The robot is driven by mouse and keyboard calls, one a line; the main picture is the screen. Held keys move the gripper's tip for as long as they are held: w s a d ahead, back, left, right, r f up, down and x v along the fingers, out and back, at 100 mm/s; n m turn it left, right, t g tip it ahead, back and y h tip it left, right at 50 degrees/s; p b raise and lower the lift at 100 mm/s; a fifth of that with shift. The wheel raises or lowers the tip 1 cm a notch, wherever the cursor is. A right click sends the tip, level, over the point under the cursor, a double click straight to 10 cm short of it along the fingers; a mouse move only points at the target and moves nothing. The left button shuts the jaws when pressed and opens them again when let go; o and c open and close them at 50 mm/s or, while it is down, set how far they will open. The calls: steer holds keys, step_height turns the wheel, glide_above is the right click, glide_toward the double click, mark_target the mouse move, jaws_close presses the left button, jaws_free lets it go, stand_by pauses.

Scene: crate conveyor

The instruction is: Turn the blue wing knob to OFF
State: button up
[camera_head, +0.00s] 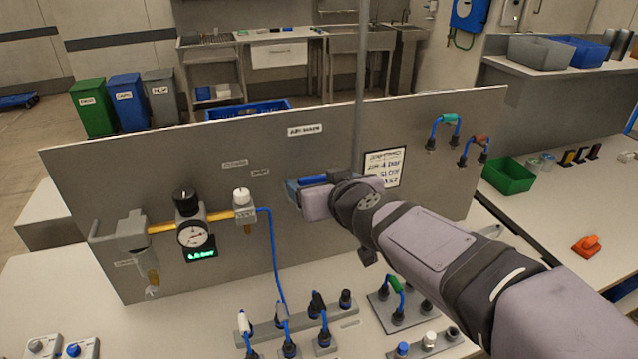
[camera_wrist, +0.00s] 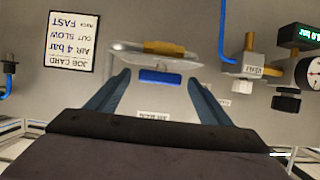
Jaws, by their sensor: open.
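The blue wing knob (camera_wrist: 160,77) shows in the wrist view as a short blue bar lying across the picture, on a pale fitting with a brass-coloured part (camera_wrist: 165,47). My gripper (camera_wrist: 159,80) is open, with one finger on each side of the knob and a visible gap at both sides. In the head view a blue bar (camera_head: 313,179), apparently the knob, shows at the end of my gripper (camera_head: 298,193), in front of the grey panel (camera_head: 340,135). My gripper and arm hide most of the fitting there. I cannot read any OFF mark.
A gauge (camera_head: 194,235) with a green display and a white-topped valve (camera_head: 243,203) sit left of my gripper. A blue hose (camera_head: 272,245) hangs from the valve. A job card (camera_head: 384,168) is to the right. Several plug sockets (camera_head: 290,348) stand on the bench below.

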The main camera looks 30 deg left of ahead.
steer(key=c, duration=1)
steer(key=shift+c, duration=0.2)
